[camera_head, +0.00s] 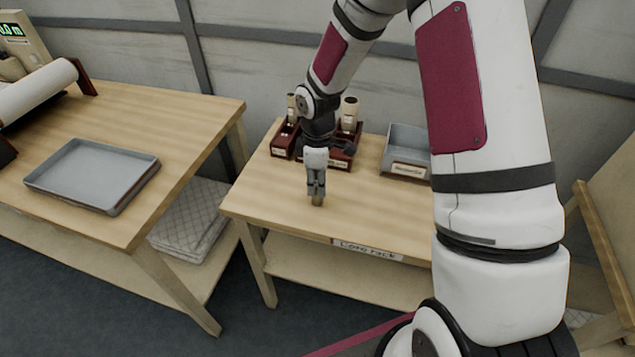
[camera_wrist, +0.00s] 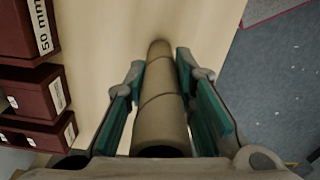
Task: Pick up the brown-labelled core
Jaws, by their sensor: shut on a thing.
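A brown cardboard-coloured core (camera_wrist: 160,115) is between the two green-padded fingers of my gripper (camera_wrist: 160,100) in the wrist view. Its dark hollow end faces the camera, and a slightly darker brown band with thin edges wraps its middle. In the head view my gripper (camera_head: 316,188) points down over the front part of the core table, shut on the core. Only the core's lower tip (camera_head: 317,201) shows there, close to the tabletop. I cannot tell whether it touches the wood.
Dark red racks (camera_head: 284,140) stand behind my gripper, with pale cores (camera_head: 349,112) upright in them. A grey labelled bin (camera_head: 406,150) is to their right. The table (camera_head: 262,195) is clear around my gripper. A grey tray (camera_head: 92,172) lies on the left table.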

